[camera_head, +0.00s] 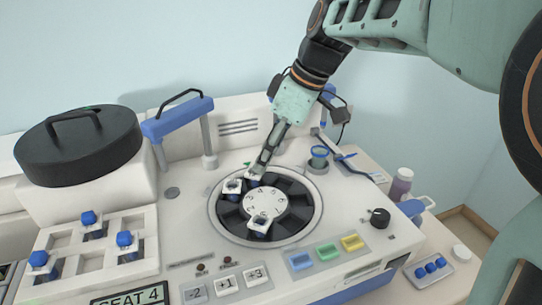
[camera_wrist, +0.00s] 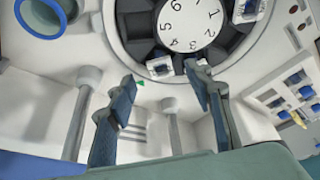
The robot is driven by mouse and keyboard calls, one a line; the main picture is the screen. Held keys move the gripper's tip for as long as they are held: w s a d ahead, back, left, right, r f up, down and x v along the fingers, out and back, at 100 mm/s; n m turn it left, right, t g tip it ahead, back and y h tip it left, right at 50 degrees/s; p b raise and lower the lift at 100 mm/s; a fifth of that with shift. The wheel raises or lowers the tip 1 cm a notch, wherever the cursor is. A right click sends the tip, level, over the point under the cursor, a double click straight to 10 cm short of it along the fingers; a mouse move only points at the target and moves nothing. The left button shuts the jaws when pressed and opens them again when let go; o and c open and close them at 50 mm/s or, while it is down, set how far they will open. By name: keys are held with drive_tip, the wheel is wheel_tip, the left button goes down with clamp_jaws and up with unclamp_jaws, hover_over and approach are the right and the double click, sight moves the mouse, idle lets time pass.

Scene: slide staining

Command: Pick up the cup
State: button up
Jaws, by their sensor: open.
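A small blue-rimmed cup (camera_head: 319,152) stands upright in a round grey holder right of the round carousel. A blue ring (camera_wrist: 38,18), seemingly its rim, shows at the top left of the wrist view. My gripper (camera_head: 259,172) points down over the far edge of the carousel, left of that cup and apart from it. In the wrist view my gripper (camera_wrist: 162,80) is open, its two fingers spread. A white square-topped piece (camera_wrist: 160,68) in a carousel slot appears between the fingertips; whether they touch it cannot be told. The fingers partly hide the slots behind.
The carousel (camera_head: 308,212) has a numbered white hub and several dark slots, some with white square-topped pieces. A blue-topped frame (camera_head: 178,118) rises behind. A black lidded pot (camera_head: 78,148) stands left. Coloured buttons (camera_head: 327,252) and a black knob (camera_head: 380,218) are in front.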

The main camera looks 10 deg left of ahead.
sight(255, 179)
drive_tip(key=x, duration=0.5)
drive_tip(key=shift+f, duration=0.15)
drive_tip(key=c, duration=1)
